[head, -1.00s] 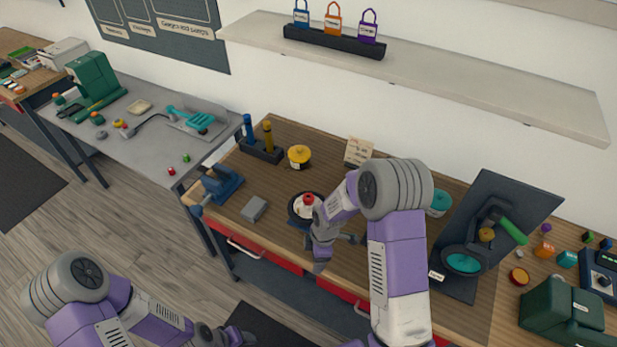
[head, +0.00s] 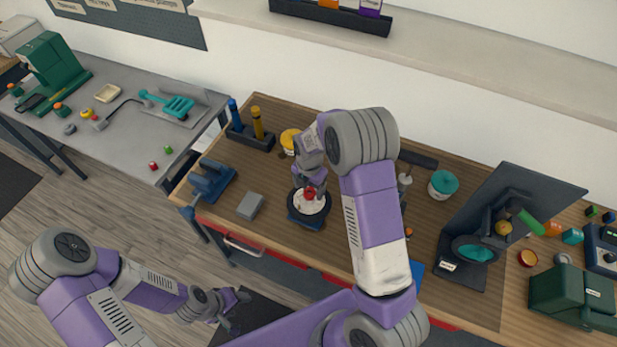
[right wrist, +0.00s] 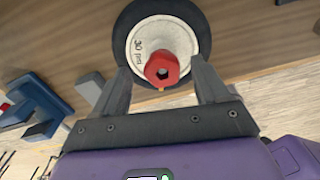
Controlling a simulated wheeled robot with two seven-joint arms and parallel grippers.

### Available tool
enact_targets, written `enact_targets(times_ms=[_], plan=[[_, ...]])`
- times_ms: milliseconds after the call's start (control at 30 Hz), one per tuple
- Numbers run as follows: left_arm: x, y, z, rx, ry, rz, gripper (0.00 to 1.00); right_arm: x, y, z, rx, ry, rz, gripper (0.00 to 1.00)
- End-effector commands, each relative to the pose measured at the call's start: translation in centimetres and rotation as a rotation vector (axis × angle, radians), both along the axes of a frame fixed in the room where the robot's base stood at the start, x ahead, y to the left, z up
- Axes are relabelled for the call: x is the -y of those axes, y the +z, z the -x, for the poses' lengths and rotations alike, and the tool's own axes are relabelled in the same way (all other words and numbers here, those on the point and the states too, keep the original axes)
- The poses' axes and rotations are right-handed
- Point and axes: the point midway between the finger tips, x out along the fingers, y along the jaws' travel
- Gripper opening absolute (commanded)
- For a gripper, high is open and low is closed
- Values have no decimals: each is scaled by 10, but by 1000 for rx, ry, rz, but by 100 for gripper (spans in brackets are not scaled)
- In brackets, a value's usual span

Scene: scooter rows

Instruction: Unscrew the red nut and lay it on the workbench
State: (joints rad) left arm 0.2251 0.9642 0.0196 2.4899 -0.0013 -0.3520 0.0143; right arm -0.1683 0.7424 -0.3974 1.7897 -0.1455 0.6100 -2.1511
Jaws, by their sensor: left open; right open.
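The red nut (head: 309,194) sits on the white hub of a small black-tyred wheel (head: 297,205), which rests on a blue stand on the wooden workbench (head: 225,225). In the right wrist view the red hexagonal nut (right wrist: 162,68) shows on the white hub (right wrist: 150,38), marked "30 psi". My right gripper (head: 312,186) is just above the wheel; in its wrist view its open fingers (right wrist: 160,85) are spread on either side of the nut, apart from it. My left gripper (head: 238,310) is open and empty, low in front of the bench.
A grey block (head: 250,205) and a blue vise (head: 211,180) are left of the wheel. A yellow-lidded jar (head: 289,140) stands behind it. A dark stand with a teal disc (head: 475,250) is to the right. Bare wood lies between the block and the bench's front edge.

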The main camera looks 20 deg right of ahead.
Motion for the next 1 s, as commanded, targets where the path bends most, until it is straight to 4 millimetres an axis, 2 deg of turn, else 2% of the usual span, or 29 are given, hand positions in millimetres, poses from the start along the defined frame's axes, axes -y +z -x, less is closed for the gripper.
enact_targets(times_ms=[200,467,867,1000], plan=[[0,2,0,-1,0,0,58,0,-16,0,-1,-1,1,74],[0,2,0,-1,0,0,58,0,-18,0,1,-2,-1,74],[0,2,0,-1,0,0,58,0,-17,0,0,-2,0,15],[0,-1,0,-1,0,0,58,1,-18,0,0,37,-2,14]])
